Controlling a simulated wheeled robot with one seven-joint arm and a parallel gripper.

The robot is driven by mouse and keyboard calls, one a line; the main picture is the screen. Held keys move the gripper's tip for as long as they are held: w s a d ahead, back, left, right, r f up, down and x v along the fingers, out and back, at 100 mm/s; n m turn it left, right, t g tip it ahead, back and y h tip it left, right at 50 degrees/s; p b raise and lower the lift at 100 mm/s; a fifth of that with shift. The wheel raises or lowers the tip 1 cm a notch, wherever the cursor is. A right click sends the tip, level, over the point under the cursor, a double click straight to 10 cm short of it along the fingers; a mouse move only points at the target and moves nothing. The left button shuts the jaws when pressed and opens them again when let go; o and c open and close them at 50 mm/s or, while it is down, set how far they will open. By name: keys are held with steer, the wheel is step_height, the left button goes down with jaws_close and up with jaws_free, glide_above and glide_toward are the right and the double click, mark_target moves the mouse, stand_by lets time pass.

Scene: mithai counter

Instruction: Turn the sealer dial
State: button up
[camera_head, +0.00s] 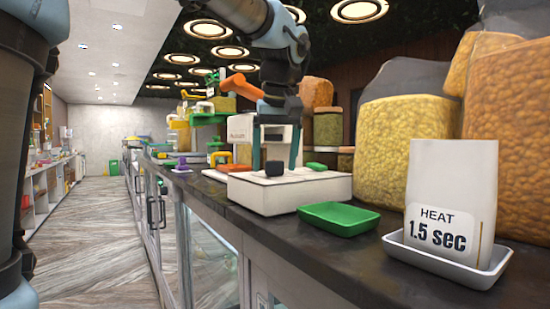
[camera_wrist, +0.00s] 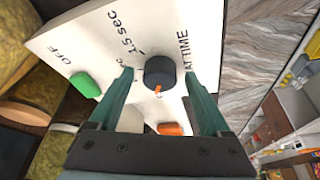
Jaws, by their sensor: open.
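The white sealer (camera_head: 315,190) stands on the dark counter, and its top panel (camera_wrist: 75,35) fills much of the wrist view. Its round dark dial (camera_wrist: 160,70) has a small orange-and-white mark on the edge at the bottom of the picture. The dial also shows in the head view (camera_head: 275,168). Panel lettering reads "OFF", "1.5 SEC" and, partly hidden, "TIME". My gripper (camera_head: 275,166) points down, open, with one finger on each side of the dial. In the wrist view gaps show between the fingers and the dial.
A green button (camera_wrist: 86,85) and an orange button (camera_wrist: 172,128) sit on the panel near the dial. A green tray (camera_head: 338,217) and a white tray (camera_head: 430,262) holding the card are in front. Large bags of snacks (camera_head: 400,140) line the right. The floor aisle at left is clear.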

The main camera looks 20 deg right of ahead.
steer(key=shift+c, duration=0.4)
jaws_close()
steer(key=shift+m, duration=0.4)
steer(key=m+h, duration=0.1)
steer(key=m, duration=0.1)
steer(key=m+g+h, duration=0.1)
steer(key=m, duration=0.2)
steer(key=shift+w+a, duration=0.15)
steer(key=m+g, duration=0.1)
steer(key=m, duration=0.2)
steer(key=m+g+h, duration=0.1)
steer(key=m, duration=0.2)
steer(key=shift+w+a+m+p, duration=0.1)
steer(key=shift+w+m+p, duration=0.05)
steer(key=shift+m+p, duration=0.2)
steer(key=m+g, duration=0.2)
steer(key=m, duration=0.3)
steer(key=shift+w+m, duration=0.15)
steer(key=shift+m, duration=0.1)
steer(key=m+g+p, duration=0.1)
steer(key=m, duration=0.2)
steer(key=m+g, duration=0.1)
steer(key=m, duration=0.1)
steer(key=shift+m+y+p, duration=0.3)
steer(key=shift+m+p, duration=0.1)
